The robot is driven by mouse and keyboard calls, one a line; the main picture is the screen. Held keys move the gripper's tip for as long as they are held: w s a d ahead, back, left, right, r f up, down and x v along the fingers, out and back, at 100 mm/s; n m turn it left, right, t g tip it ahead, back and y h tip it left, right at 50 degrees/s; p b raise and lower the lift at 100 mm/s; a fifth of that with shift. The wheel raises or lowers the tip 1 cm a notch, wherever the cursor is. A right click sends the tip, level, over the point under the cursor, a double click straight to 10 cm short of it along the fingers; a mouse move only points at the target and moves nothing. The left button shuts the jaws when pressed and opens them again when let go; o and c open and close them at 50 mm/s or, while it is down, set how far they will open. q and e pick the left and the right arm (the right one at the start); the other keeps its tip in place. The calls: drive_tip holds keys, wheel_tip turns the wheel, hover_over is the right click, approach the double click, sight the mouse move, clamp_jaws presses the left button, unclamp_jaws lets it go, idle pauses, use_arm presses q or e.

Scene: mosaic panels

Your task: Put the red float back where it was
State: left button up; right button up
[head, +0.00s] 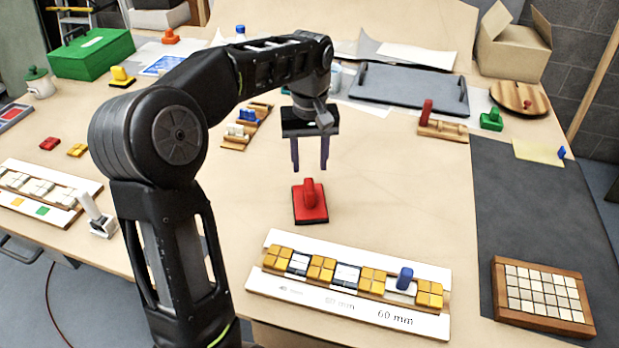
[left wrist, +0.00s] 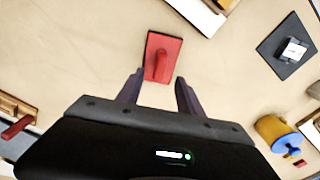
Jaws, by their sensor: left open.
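The red float (head: 310,203), a flat red block with an upright red handle, lies on the bare table in the middle of the head view. It also shows in the left wrist view (left wrist: 163,57), just beyond the fingertips. My left gripper (head: 310,168) is open and empty, above and slightly behind the float, pointing down. In the left wrist view its two fingers (left wrist: 157,82) are spread apart, with the float's handle lying between their lines but not gripped. My right gripper is not in view.
A white mosaic panel (head: 345,305) with yellow tiles and a blue-handled piece stands in front of the float. A wooden rack with a red handle (head: 440,128) and a green float (head: 492,119) are at back right. A dark mat (head: 545,215) holds a tile tray (head: 543,327). Table around the float is clear.

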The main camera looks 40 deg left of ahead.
use_arm(q)
wheel_tip(320, 180, up, 3)
drive_tip(key=shift+f, duration=0.2)
idle(0.8)
